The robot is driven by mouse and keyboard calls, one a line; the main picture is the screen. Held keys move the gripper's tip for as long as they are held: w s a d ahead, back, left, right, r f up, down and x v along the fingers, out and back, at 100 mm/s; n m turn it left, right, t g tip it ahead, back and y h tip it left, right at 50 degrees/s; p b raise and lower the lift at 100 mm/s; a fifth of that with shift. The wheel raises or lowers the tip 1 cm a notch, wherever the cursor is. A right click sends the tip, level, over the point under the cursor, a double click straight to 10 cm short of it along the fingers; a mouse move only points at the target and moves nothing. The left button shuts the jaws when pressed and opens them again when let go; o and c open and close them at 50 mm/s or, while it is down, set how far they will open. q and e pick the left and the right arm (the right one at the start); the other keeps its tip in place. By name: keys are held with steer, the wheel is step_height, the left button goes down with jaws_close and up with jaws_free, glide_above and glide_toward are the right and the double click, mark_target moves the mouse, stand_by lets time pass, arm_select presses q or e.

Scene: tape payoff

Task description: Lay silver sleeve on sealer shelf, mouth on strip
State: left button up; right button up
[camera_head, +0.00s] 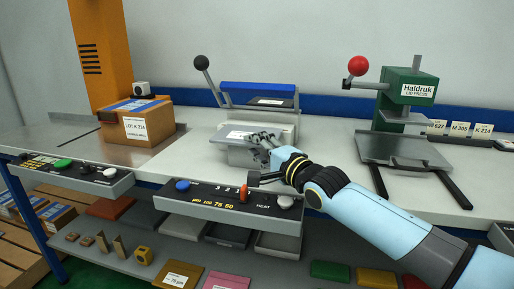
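The silver sleeve (234,132) appears as a flat, pale grey piece with a light label, lying at the front of the sealer (258,89). The sealer has a blue top bar and a black ball lever on its left. My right gripper (260,139) is at the right part of the sleeve, above the sealer's front shelf. Its fingers overlap the sleeve's edge, and I cannot tell whether they grip it. The sealing strip and the sleeve's mouth cannot be made out. My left gripper is not in view.
A cardboard box (158,130) stands left on a metal plate. A green lid press (404,100) with a red-ball lever stands right. Control panels (230,205) jut from the bench's front edge. The white bench top (190,155) is clear left of the sealer.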

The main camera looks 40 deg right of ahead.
steer(key=shift+o, duration=0.4)
steer(key=shift+r, duration=0.1)
steer(key=shift+s+r+p, duration=0.1)
steer(key=shift+r+p, duration=0.05)
steer(key=shift+p, duration=0.2)
steer(key=s+p, duration=0.1)
steer(key=p, duration=0.1)
steer(key=s+p, duration=0.1)
steer(key=p, duration=0.1)
steer(key=shift+s+r, duration=0.25)
steer(key=s+p, duration=0.1)
steer(key=s, duration=0.2)
steer(key=s+p, duration=0.1)
steer(key=s, duration=0.2)
steer(key=s+f+p, duration=0.1)
steer(key=s, duration=0.2)
steer(key=shift+s+d, duration=0.1)
steer(key=shift+s, duration=0.1)
